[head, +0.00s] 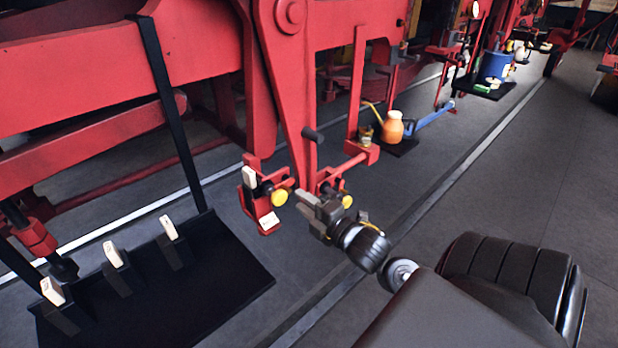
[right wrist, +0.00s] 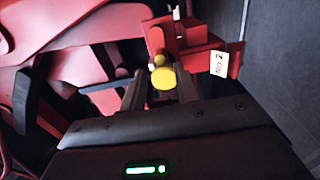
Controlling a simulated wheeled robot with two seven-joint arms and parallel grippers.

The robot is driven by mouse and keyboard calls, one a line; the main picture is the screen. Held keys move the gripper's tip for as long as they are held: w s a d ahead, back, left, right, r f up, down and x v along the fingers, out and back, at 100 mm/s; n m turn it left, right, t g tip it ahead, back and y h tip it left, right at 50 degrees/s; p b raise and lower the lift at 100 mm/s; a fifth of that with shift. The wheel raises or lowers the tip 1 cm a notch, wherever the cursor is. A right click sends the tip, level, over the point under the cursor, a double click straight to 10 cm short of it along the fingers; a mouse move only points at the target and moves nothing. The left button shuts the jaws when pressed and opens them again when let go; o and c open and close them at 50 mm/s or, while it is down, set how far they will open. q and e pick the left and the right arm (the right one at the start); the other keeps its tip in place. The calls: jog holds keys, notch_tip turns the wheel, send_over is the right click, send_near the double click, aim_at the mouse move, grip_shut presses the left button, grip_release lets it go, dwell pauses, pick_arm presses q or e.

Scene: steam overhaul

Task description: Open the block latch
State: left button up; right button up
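A red bracket (head: 262,205) low on the red frame carries a yellow round knob (head: 280,197) on a dark stem. A second yellow knob (head: 346,200) sits to its right, partly behind my gripper. I cannot tell for certain which part is the block latch. My right gripper (head: 304,202) is open, just right of the first knob. In the right wrist view a yellow knob (right wrist: 163,78) shows between the spread fingers, apparently at or just beyond their tips; contact cannot be told. My left gripper is not in view.
White tags (head: 249,177) mark the bracket; one reads No 2 in the wrist view (right wrist: 220,63). A black tray (head: 225,262) with several white-labelled blocks lies at lower left. An orange jug (head: 392,127) stands further back.

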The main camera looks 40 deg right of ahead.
aim_at(289, 192)
jog(key=shift+w+b, duration=0.45)
jog(key=shift+w, duration=2.3)
grip_shut()
jog(key=shift+f, duration=0.15)
